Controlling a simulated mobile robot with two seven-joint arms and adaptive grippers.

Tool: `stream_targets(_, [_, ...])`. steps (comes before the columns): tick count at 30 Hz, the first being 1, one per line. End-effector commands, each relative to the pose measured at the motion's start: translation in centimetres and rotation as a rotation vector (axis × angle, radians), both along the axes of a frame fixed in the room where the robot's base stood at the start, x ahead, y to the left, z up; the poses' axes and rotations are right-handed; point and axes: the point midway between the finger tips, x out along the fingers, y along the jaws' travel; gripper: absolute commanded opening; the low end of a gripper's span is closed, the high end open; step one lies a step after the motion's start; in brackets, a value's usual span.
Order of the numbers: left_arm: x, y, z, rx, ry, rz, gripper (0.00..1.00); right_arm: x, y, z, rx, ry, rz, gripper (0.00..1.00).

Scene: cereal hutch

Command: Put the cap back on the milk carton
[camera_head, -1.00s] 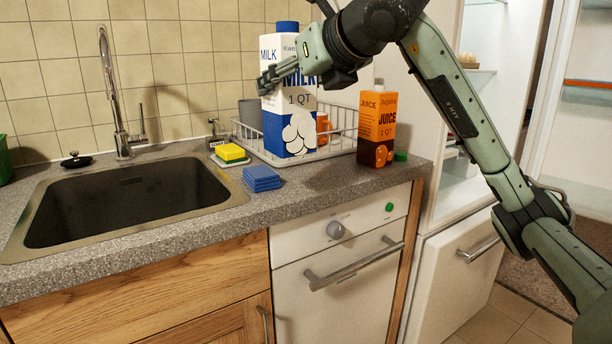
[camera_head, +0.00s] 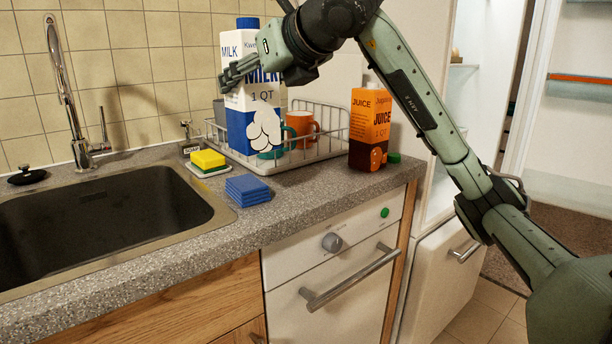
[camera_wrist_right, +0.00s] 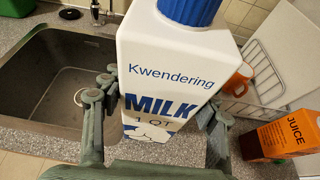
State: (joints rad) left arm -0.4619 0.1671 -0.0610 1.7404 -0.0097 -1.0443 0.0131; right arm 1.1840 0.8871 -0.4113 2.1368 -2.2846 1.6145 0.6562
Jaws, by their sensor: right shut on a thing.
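My right gripper (camera_head: 258,75) is shut around the carton's upper body, with fingers on both sides in the right wrist view (camera_wrist_right: 160,100). A small green cap (camera_head: 393,157) lies on the counter beside the juice carton. My left gripper is not in view.
The orange juice carton (camera_head: 370,125) stands right of the rack (camera_head: 335,147), which holds an orange mug (camera_head: 302,125).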

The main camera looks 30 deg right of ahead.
Motion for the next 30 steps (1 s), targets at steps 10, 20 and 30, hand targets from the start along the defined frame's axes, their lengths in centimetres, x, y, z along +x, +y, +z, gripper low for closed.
stream_targets(10, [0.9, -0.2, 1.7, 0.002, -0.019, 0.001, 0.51, 0.3, -6.3, -3.7, 0.0, -0.001, -0.008, 0.0])
stream_targets(20, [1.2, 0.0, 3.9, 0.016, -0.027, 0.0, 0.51, 0.7, -10.9, -6.3, -0.001, -0.007, -0.003, 0.0])
stream_targets(30, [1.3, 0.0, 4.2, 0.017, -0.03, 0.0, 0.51, 0.7, -11.4, -6.4, -0.001, -0.01, -0.001, 0.0])
